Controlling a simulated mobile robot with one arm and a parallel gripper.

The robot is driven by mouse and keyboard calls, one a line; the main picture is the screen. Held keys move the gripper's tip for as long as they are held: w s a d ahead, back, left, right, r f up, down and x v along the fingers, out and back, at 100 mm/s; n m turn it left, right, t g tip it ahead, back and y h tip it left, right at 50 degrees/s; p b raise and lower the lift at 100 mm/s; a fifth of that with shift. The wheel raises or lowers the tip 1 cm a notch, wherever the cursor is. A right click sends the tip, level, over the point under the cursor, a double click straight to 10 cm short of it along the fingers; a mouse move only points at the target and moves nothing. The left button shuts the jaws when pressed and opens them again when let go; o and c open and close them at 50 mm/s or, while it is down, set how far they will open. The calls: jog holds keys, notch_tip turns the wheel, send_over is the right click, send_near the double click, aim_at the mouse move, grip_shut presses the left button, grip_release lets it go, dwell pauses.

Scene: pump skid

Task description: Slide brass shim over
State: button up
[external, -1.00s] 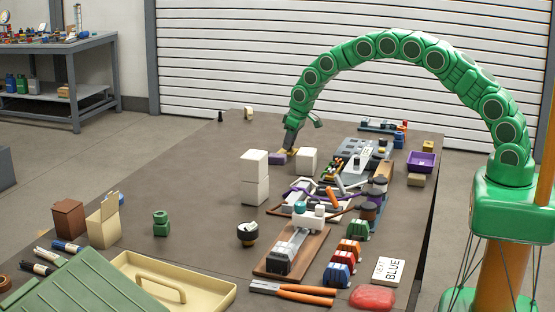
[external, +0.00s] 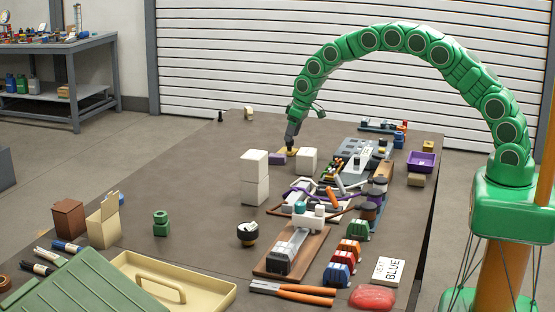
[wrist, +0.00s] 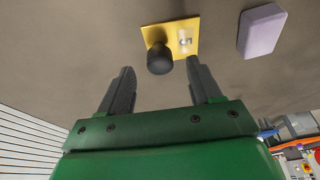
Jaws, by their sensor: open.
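The brass shim (wrist: 182,38) is a flat yellow plate with a black knob and a pale label reading what looks like 5. It lies on the brown bench top in the wrist view. In the external view only a bit of its yellow (external: 292,150) shows, below my gripper (external: 290,143). In the wrist view my gripper (wrist: 163,80) is open, its two dark fingers apart and pointing towards the knob. The knob lies just beyond the fingertips, and nothing is between the fingers. Whether the fingers touch the bench is not clear.
A lavender block (wrist: 262,30) lies close beside the shim. Cluttered fixtures fill the bench's right side. The bench behind and left is mostly clear.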

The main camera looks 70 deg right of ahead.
aim_at(295, 150)
jog(key=v, duration=0.4)
jog(key=s+a+r+g, duration=0.1)
jog(key=s+a+r, duration=0.3)
jog(key=s, duration=0.5)
jog(key=s+a+r+g, duration=0.1)
jog(key=s+r, duration=0.5)
jog(key=s, duration=0.2)
jog(key=s+a+r, duration=0.3)
jog(key=s+r, duration=0.2)
jog(key=s, duration=0.4)
jog(key=s+a+r+g, duration=0.1)
jog(key=s+a, duration=0.1)
jog(key=s, duration=1.5)
jog(key=s+a+r+g, duration=0.1)
jog(key=s+a+g, duration=0.1)
jog(key=s, duration=1.6)
jog(key=shift+s+a, duration=0.15)
jog(key=shift+s, duration=0.15)
